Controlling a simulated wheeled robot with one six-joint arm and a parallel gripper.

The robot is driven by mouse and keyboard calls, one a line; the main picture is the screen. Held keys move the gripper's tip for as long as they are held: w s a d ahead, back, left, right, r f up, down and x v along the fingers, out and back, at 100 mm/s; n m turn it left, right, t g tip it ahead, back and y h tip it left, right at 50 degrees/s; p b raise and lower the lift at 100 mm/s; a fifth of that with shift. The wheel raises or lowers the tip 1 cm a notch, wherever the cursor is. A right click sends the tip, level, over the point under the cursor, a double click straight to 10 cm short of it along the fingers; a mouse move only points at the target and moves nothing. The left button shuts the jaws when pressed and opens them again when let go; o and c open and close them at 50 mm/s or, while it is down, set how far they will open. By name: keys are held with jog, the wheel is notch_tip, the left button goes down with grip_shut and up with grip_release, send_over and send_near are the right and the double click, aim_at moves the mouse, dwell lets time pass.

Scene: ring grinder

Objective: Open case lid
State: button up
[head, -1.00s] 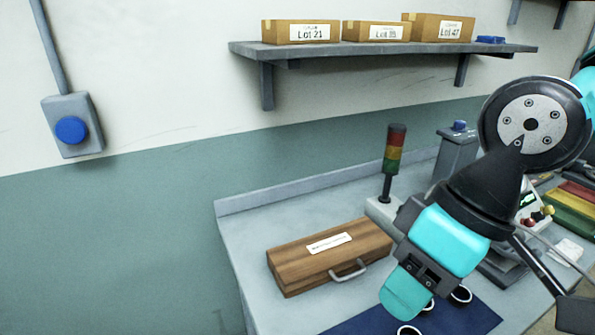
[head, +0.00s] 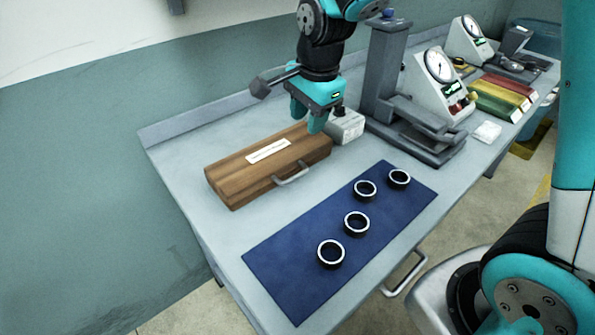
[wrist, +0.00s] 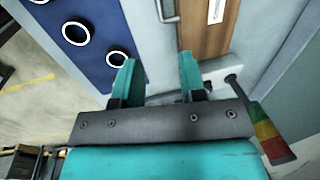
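The wooden case (head: 232,181) lies shut on the left part of the workbench, with a white label (head: 268,151) on its lid and a grey handle (head: 292,175) on its front side. My gripper (head: 308,119) is above the case's right end, pointing down. Its two teal fingers are apart with nothing between them. In the wrist view my gripper (wrist: 160,82) is also open. Part of the case (wrist: 203,38) shows there at the top, beyond the fingers, with its handle (wrist: 166,10). The case's far right corner is partly hidden behind my gripper in the head view.
A blue mat (head: 290,250) with several dark rings, such as this ring (head: 331,254), lies in front of the case. A grey stand (head: 385,80) and a dial gauge (head: 438,68) stand to the right.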

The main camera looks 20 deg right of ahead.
aim_at(297, 174)
jog(key=w+f, duration=0.1)
jog(key=f, duration=0.4)
jog(key=f+p, duration=0.1)
jog(key=f, duration=0.4)
jog(key=w+a+f, duration=0.1)
jog(key=f, duration=0.4)
jog(key=shift+w+f, duration=0.3)
jog(key=shift+f, duration=0.05)
grip_shut()
